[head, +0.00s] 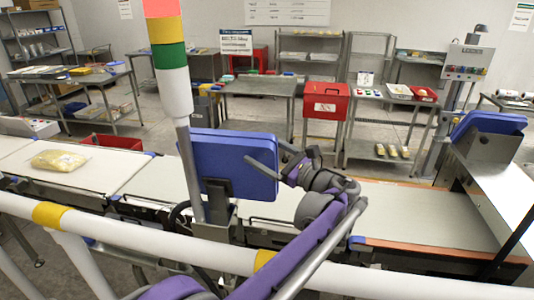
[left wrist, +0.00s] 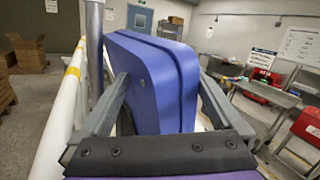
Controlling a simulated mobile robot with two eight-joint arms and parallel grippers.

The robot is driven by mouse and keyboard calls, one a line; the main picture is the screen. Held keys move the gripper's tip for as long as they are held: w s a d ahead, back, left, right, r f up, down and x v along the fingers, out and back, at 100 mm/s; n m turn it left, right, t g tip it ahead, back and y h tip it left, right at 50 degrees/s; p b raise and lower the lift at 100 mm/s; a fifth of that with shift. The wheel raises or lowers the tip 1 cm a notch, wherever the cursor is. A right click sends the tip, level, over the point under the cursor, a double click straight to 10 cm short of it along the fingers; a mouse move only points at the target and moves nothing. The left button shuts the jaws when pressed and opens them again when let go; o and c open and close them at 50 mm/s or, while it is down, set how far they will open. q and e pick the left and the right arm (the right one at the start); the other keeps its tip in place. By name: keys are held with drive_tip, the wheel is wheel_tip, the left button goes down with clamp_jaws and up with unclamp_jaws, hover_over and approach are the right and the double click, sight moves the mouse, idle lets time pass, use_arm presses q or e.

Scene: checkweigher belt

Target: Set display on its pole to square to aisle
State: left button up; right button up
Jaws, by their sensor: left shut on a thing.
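The display (head: 225,160) is a blue, flat box on a bracket beside a grey pole (head: 188,160), above the conveyor. Its broad blue back faces me in the head view; the screen side is hidden. My left gripper (head: 272,162) is at the display's right edge, with one grey finger across the near face. In the left wrist view the display (left wrist: 150,75) stands upright between the two fingers of the left gripper (left wrist: 162,92), which is shut on it. The pole (left wrist: 94,45) shows just left of the display there. My right gripper is not in view.
A white guard rail (head: 150,238) with yellow bands runs in front of the belt (head: 420,215). A yellow bag (head: 60,160) lies on the left belt. Another blue display (head: 490,123) stands at the right. A stack light (head: 168,55) tops the pole.

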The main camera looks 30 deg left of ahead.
use_arm(q)
drive_tip(key=shift+s+d+f, duration=0.2)
drive_tip(key=shift+f, duration=0.05)
drive_tip(key=b+v, duration=0.1)
drive_tip(key=v, duration=0.9)
drive_tip(key=shift+d+r, duration=0.15)
drive_tip(key=shift+d, duration=0.05)
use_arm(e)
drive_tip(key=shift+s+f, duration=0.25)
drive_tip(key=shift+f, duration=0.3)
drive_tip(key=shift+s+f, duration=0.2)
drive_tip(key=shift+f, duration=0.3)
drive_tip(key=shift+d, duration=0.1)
